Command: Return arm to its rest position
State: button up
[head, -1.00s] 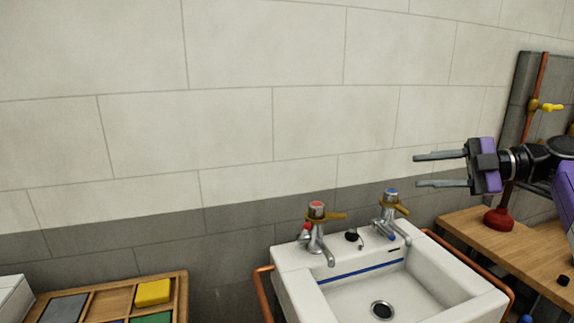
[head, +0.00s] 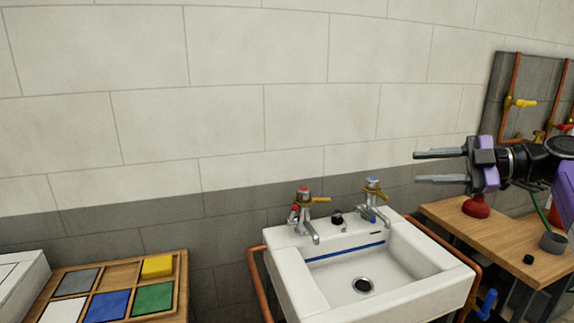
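My gripper (head: 442,166) is at the right of the head view, pointing left. Its two grey fingers are spread apart with nothing between them. It is held in the air, in front of the wall and above the right side of the white sink (head: 300,280). My purple and black arm runs from it to the right edge of the picture.
The sink has two taps, one red-topped (head: 304,208) and one blue-topped (head: 373,200). A wooden bench (head: 470,235) stands at right with a red plunger (head: 476,206). A divided wooden tray (head: 183,290) with coloured blocks is at lower left.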

jog(key=w+d+r+m+t+h, duration=0.1)
jog(key=w+d+m+t+h, duration=0.25)
jog(key=w+m, duration=0.25)
notch_tip(320, 180, down, 20)
jog(key=d+m+t+h+b, duration=0.35)
jog(key=m+t+h, duration=0.3)
jog(key=m, duration=0.55)
jog(key=s+a+f+m+t+h+b, duration=0.1)
jog(key=s+a+f+m+h+b, duration=0.3)
jog(key=s+f, duration=0.75)
jog(key=s+a+f+m+t+h+b, duration=0.1)
jog(key=s+a+f+m+h+b, duration=0.25)
jog(key=s+f, duration=0.85)
jog(key=s+a+f+n+g+y+b, duration=0.1)
jog(key=s+a+f+b, duration=0.25)
jog(key=s, duration=0.95)
jog(key=s+a+f+n+g+y+b, duration=0.1)
jog(key=s+a+f+b, duration=0.25)
jog(key=s, duration=0.95)
jog(key=s+a+f+g+y+b, duration=0.1)
jog(key=s+a+f+g+b, duration=0.2)
jog(key=s, duration=1)
notch_tip(320, 180, up, 22)
jog(key=t+p, duration=0.1)
jog(key=p, duration=2)
